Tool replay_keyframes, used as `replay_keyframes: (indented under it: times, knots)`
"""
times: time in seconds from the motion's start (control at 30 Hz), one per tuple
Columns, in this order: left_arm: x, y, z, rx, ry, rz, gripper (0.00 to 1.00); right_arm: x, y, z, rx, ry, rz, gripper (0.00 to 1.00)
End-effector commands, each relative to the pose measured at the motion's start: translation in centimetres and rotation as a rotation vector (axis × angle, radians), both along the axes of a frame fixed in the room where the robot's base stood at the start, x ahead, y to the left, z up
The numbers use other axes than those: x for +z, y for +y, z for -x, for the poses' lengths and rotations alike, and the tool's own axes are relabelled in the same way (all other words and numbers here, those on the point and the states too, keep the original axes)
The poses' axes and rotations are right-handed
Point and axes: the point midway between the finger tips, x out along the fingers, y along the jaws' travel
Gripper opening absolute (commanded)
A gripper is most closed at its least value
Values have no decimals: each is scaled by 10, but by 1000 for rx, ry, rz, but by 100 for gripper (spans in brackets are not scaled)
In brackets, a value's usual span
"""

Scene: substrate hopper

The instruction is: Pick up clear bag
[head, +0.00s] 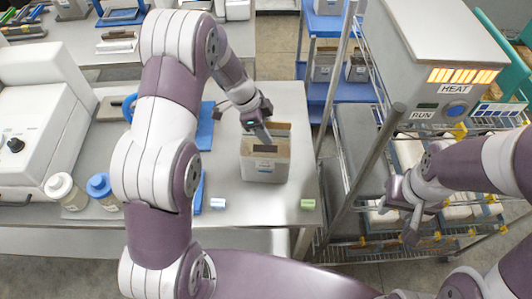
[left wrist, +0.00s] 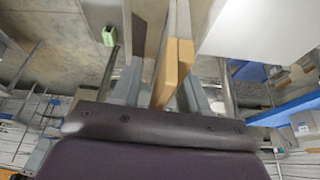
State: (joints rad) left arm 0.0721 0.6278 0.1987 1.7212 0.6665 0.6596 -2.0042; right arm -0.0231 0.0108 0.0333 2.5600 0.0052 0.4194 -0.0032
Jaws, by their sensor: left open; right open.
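A greyish, box-shaped open-topped container (head: 264,168) with tan upper edges and a small label stands upright on the steel table. I cannot tell whether it is the clear bag; no other clear bag stands out for certain. My left gripper (head: 262,130) is open at its top edge, pointing down. In the left wrist view, a tan-edged wall (left wrist: 174,72) shows between the grey fingers of the left gripper (left wrist: 160,92); contact cannot be told. My right gripper (head: 408,208) is open and empty in front of the wire rack.
The wire rack (head: 345,205) with pale packs and the heater box (head: 440,40) stand at right. Similar containers sit on a blue shelf (head: 318,88) behind.

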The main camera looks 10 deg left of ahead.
Motion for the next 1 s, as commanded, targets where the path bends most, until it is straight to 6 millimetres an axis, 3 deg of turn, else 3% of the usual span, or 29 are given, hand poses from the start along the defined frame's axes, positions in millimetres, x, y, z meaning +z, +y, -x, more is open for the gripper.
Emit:
replay_keyframes:
  times: [0.53,0.57,0.67,0.7,1.0]
  knots:
    - [-1,0,0,0,0,0,44,-5,0,0,0,0,0,43]
    - [-1,0,0,0,0,0,38,-5,0,0,0,0,0,43]
    - [-1,0,0,0,0,0,5,-5,0,0,0,0,0,43]
    - [-1,0,0,0,0,0,0,-5,0,0,0,0,0,43]
    - [0,0,-1,0,-3,1,0,-4,0,0,0,0,0,43]
